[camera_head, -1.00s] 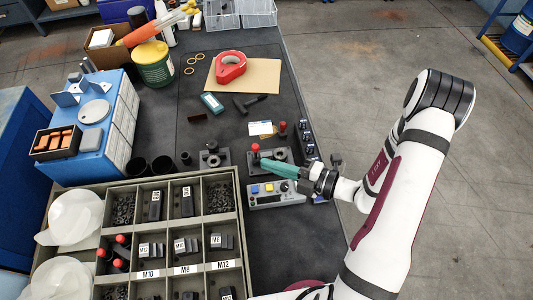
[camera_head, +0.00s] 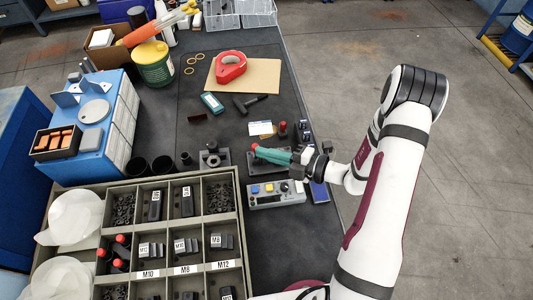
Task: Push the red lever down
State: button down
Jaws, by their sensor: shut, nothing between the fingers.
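The red lever's knob (camera_head: 255,148) shows at the tip of my gripper (camera_head: 262,154). The lever stands on a dark base on the bench, and my teal fingers hide most of its shaft and base. My gripper is shut and empty, with its fingers pointing left. The fingertips are at or just in front of the knob. I cannot tell whether they touch it. A second, smaller red knob (camera_head: 283,125) stands a little behind and to the right.
A grey control box (camera_head: 275,195) with coloured buttons lies in front of the fingers. A divided parts tray (camera_head: 240,215) fills the front left. The dark bench (camera_head: 300,245) is clear at front right.

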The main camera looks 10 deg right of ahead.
jog(key=shift+w+r+m+g, duration=0.15)
jog(key=shift+w+m+g, duration=0.1)
jog(key=shift+m+g, duration=0.05)
jog(key=shift+w+r+m+g+h, duration=0.2)
jog(key=shift+w+m+g+h, duration=0.2)
jog(key=shift+w+m+g, duration=0.35)
jog(key=shift+w+m+g+h, duration=0.3)
jog(key=shift+w+m+g, duration=0.35)
jog(key=shift+w, duration=0.4)
jog(key=shift+w+f, duration=0.25)
jog(key=shift+w, duration=0.45)
jog(key=shift+w+f, duration=0.2)
jog(key=shift+w, duration=0.5)
jog(key=shift+w+f, duration=0.65)
jog(key=shift+w, duration=0.25)
